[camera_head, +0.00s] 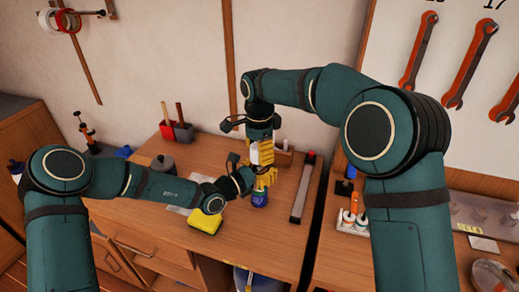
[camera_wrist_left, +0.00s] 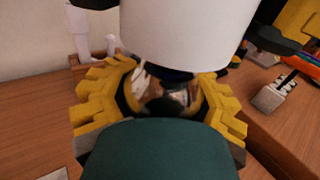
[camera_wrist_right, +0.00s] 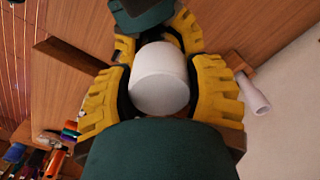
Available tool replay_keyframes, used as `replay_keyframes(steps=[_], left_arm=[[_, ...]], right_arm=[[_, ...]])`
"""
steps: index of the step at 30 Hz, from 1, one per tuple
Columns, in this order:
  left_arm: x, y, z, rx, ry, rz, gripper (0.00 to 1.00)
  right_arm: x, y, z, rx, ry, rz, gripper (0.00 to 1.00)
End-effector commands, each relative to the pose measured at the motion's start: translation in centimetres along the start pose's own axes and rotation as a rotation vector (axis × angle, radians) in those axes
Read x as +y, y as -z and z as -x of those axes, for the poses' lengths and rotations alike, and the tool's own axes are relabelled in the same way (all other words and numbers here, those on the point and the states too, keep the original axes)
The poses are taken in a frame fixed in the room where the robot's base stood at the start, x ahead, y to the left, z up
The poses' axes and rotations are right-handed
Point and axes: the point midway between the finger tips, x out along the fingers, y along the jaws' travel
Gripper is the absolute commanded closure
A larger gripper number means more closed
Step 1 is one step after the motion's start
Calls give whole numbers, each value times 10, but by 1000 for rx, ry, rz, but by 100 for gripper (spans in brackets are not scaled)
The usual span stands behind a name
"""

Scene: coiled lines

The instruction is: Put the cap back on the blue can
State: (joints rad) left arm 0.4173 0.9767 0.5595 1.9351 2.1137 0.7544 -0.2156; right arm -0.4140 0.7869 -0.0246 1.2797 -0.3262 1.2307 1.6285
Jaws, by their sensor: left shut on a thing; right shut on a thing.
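The blue can (camera_head: 260,198) stands upright on the wooden bench. My left gripper (camera_head: 262,180) is shut on its upper part from the left. In the left wrist view the yellow fingers (camera_wrist_left: 160,100) close around a dark, shiny can top. The white cap (camera_head: 266,153) is in my right gripper (camera_head: 262,156), directly above the can. My right fingers (camera_wrist_right: 165,85) are shut on both sides of the cap (camera_wrist_right: 160,78) in the right wrist view. The cap (camera_wrist_left: 185,35) hangs over the can in the left wrist view. Whether cap and can touch is hidden.
A yellow-topped block (camera_head: 205,222) lies left of the can. A grey lidded pot (camera_head: 163,163) and a red holder (camera_head: 183,132) stand farther back. A long grey bar (camera_head: 302,190) lies to the right. A white holder (camera_head: 355,222) is on the right bench. Bench in front of the can is clear.

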Motion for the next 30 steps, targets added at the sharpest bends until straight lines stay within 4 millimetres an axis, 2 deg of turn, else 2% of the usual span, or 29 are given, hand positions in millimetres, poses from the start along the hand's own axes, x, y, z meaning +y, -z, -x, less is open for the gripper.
replay_keyframes(steps=[10, 21, 30], left_arm=[[0, 0, 0, 0, 0, -1, 100], [0, 0, 0, 0, 0, -1, 100], [0, 0, 0, 0, 0, -1, 100]], right_arm=[[0, 0, -1, 0, 0, 0, 57], [0, 0, -17, 0, 1, 0, 57], [0, 0, -17, 0, 1, 0, 57]])
